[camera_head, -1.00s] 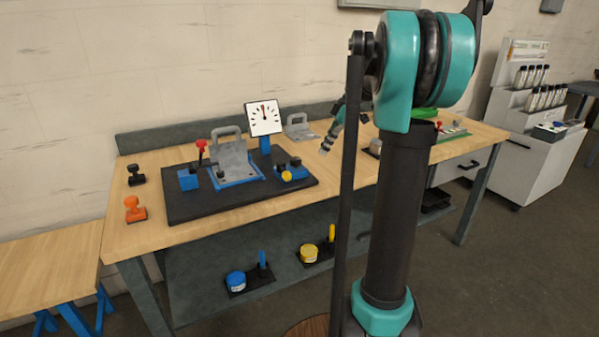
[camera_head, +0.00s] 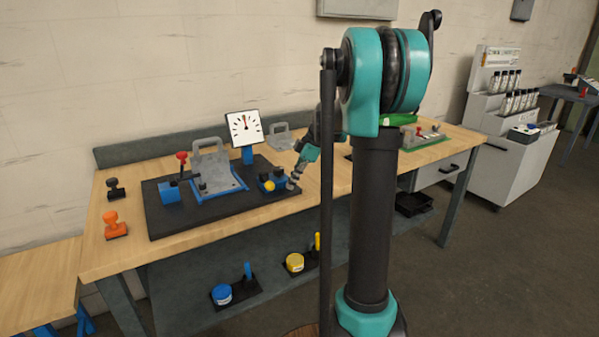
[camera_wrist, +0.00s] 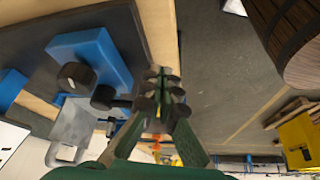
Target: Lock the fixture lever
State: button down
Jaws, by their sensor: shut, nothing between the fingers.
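A lever with a red knob (camera_head: 182,156) stands up from a blue block (camera_head: 170,191) at the left of the dark board. A grey plate with a loop handle (camera_head: 212,160) rests on a blue base at the board's middle. At the board's right is another blue block (camera_head: 272,181) with black knobs and a yellow knob. This block (camera_wrist: 92,54) and its black knobs show in the wrist view. My gripper (camera_head: 291,185) is shut and empty just right of that block, close to the board's right edge; its fingers (camera_wrist: 160,92) are together in the wrist view.
A second grey handled plate (camera_head: 280,138) is at the bench's back. Black (camera_head: 115,189) and orange (camera_head: 115,226) stamp-like objects stand on the left. Blue (camera_head: 221,294) and yellow (camera_head: 294,263) round pieces lie below the benchtop.

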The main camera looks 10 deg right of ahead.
aim_at(267, 181)
jog(key=shift+a+r, duration=0.25)
jog(key=shift+a, duration=0.6)
jog(key=shift+a+r, duration=0.2)
jog(key=shift+a, duration=0.6)
